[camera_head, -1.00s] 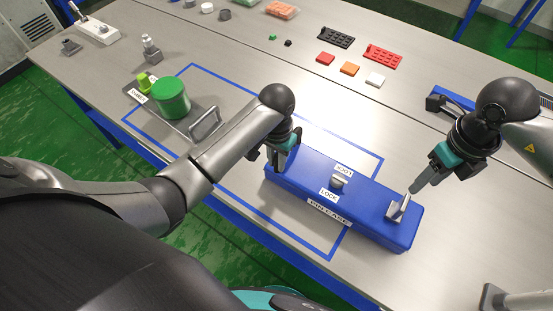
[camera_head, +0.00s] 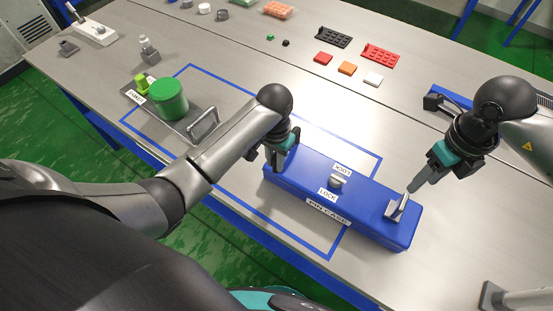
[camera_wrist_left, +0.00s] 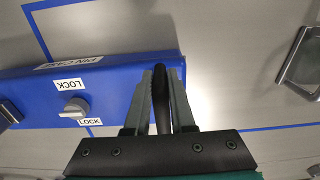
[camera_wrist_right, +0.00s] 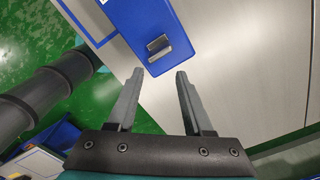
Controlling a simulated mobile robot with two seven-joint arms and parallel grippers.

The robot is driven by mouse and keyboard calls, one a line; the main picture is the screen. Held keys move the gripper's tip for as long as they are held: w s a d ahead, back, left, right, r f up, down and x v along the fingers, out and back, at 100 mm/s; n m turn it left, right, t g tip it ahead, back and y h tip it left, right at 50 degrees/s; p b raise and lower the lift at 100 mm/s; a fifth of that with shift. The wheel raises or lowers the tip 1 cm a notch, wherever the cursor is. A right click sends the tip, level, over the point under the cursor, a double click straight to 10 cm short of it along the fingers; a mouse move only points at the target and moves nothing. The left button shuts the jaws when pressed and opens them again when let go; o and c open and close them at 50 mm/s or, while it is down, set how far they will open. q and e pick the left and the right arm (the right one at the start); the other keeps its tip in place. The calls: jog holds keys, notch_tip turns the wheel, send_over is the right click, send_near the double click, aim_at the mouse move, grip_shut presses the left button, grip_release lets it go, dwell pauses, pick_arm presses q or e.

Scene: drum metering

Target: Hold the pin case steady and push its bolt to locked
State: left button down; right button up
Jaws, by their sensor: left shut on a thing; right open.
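The blue pin case (camera_head: 300,186) lies on the table, labelled PIN CASE along its near side. A small grey knob (camera_head: 337,181) sits mid-lid between two LOCK labels; it also shows in the left wrist view (camera_wrist_left: 75,107). A metal bolt piece (camera_head: 397,207) stands at the case's right end, and shows in the right wrist view (camera_wrist_right: 158,45). My left gripper (camera_head: 275,162) is shut on a dark handle (camera_wrist_left: 162,96) at the case's left end. My right gripper (camera_head: 413,187) is open just beyond the bolt piece, its fingertips (camera_wrist_right: 159,72) apart and empty.
Blue tape (camera_head: 238,205) outlines an area partly under the case. A metal tray (camera_head: 196,121) with a green cylinder (camera_head: 168,99) stands to the left. Coloured tiles (camera_head: 347,68) and racks (camera_head: 380,54) lie at the back.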

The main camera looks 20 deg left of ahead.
aim_at(404, 201)
jog(key=o, duration=0.6)
jog(key=shift+o, duration=0.2)
notch_tip(404, 201, down, 11)
jog(key=n, duration=0.7)
jog(key=shift+n, duration=0.3)
jog(key=shift+r, duration=0.1)
grip_shut()
dwell(0.4)
jog(key=shift+a, duration=0.1)
